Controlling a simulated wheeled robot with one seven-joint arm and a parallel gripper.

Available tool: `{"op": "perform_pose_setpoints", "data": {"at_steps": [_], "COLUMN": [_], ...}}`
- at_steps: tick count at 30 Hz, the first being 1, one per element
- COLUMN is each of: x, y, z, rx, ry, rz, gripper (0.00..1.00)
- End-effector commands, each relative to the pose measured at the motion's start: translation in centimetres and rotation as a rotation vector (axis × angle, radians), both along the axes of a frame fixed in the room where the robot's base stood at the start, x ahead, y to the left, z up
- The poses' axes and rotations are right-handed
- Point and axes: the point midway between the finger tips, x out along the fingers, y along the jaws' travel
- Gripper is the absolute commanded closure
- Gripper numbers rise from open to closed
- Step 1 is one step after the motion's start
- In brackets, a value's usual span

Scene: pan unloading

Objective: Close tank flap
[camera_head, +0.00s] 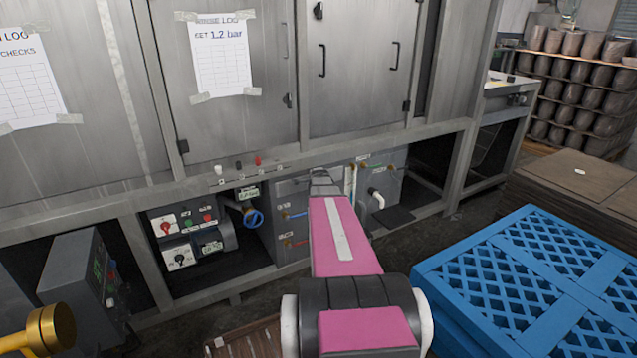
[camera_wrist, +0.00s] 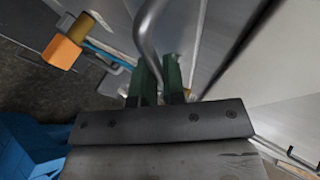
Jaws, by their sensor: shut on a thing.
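In the wrist view, the two green fingers of my gripper (camera_wrist: 160,70) are closed on a curved grey metal handle (camera_wrist: 147,30). Pale grey metal panels (camera_wrist: 235,35) lie beyond the fingers. I cannot tell which panel is the tank flap, or how far it stands open. In the head view, my pink arm reaches forward to the grey tank (camera_head: 288,215) under the machine. The arm hides most of my gripper and the handle there.
A control box with knobs (camera_head: 185,235) and a blue valve wheel (camera_head: 254,218) sit left of the tank. A white pipe (camera_head: 377,197) sticks out on its right. The machine's frame rail (camera_head: 300,160) runs above.

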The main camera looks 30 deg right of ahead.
Motion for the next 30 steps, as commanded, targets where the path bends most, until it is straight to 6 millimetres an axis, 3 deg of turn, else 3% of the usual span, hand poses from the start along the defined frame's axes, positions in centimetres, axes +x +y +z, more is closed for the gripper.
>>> {"op": "perform_pose_setpoints", "data": {"at_steps": [1, 2, 14, 30], "x": [1.0, 1.0, 0.3, -6.9], "y": [0.0, 0.1, 0.2, 3.4], "z": [0.7, 0.7, 0.8, 5.4], "rx": [-0.003, -0.003, -0.005, -0.004], "ry": [-0.032, -0.031, -0.028, -0.025], "rz": [0.002, 0.003, 0.003, 0.002], "gripper": [0.86, 0.80, 0.80, 0.80]}}
